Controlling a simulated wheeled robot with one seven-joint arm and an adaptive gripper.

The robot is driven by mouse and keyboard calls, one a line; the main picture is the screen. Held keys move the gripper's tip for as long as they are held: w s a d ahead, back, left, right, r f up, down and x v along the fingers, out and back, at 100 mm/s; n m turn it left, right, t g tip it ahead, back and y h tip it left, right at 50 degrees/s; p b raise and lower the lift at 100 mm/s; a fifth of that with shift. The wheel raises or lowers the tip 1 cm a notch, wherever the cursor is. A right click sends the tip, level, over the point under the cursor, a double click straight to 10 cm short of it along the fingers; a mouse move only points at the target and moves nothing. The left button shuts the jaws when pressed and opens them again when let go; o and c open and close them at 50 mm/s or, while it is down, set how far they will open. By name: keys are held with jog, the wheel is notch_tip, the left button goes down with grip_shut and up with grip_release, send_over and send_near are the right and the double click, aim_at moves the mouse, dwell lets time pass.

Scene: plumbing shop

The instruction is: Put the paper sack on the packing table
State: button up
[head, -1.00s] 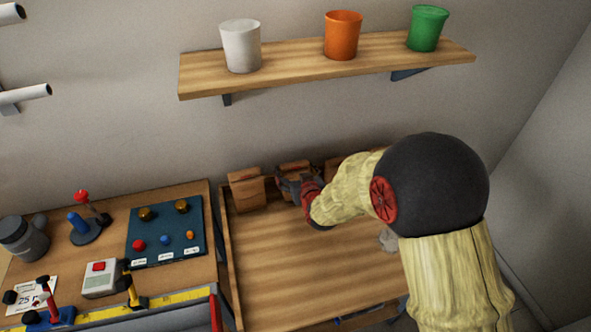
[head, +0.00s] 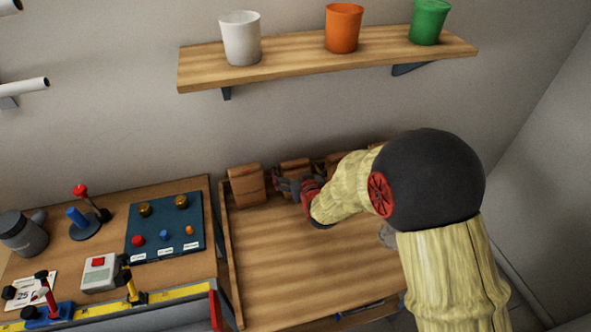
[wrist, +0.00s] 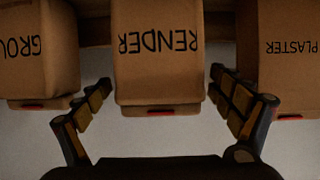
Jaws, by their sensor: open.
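A brown paper sack marked RENDER (wrist: 158,60) is in the middle of the wrist view, its lettering upside down. It also shows in the head view (head: 295,164), mostly hidden behind my gripper. My gripper (wrist: 160,88) is open, with one finger on each side of the RENDER sack's near end. In the head view my gripper (head: 291,185) is at the back of a wooden table with a raised rim (head: 300,245). I cannot tell whether this is the packing table.
A sack with a cut-off label starting GROU (wrist: 38,50) stands left and a PLASTER sack (wrist: 285,60) right, close to my fingers. A shelf (head: 300,65) with white, orange and green cups hangs above. A cluttered bench (head: 60,262) stands left. The table's middle is clear.

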jog(key=shift+r, duration=0.2)
jog(key=p+v, duration=0.3)
jog(key=v, duration=0.9)
jog(key=s+d+r+m+g+h, duration=0.1)
jog(key=s+d+r+g, duration=0.1)
jog(key=d+r, duration=0.45)
jog(key=s+d+r+g+h, duration=0.1)
jog(key=s+d+r, duration=0.2)
jog(key=s, duration=0.5)
jog(key=s+d+r+m+g+h, duration=0.1)
jog(key=s+d+r+g, duration=0.1)
jog(key=s, duration=0.7)
jog(key=s+d+r+m+g, duration=0.1)
jog(key=s+d+r+g, duration=0.1)
jog(key=s+d+r, duration=0.3)
jog(key=s+r, duration=0.1)
jog(key=s, duration=0.2)
jog(key=shift+s+h, duration=0.2)
jog(key=shift+h, duration=0.2)
